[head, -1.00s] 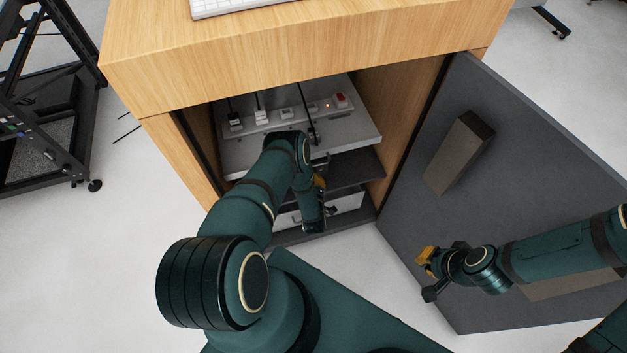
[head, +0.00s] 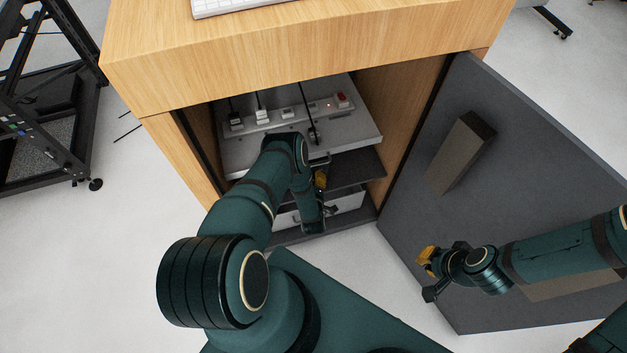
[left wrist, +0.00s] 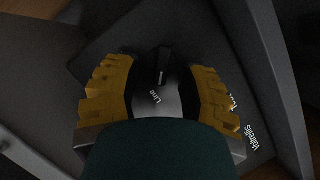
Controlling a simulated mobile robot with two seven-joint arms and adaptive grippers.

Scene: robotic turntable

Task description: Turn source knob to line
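In the left wrist view, the dark source knob (left wrist: 163,66) stands on a grey panel, with a pale mark on it. In the head view my left gripper (head: 319,182) reaches into the cabinet, at the grey-white device (head: 347,202) on the low shelf; the knob is hidden there. My right gripper (head: 429,274) is in front of the door, its fingers apart and empty.
The wooden cabinet (head: 300,55) has its grey door (head: 500,160) swung open at right. A power strip (head: 285,114) with plugs and cables lies on the upper shelf (head: 350,140), above my left gripper. A black rack (head: 50,130) stands at left.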

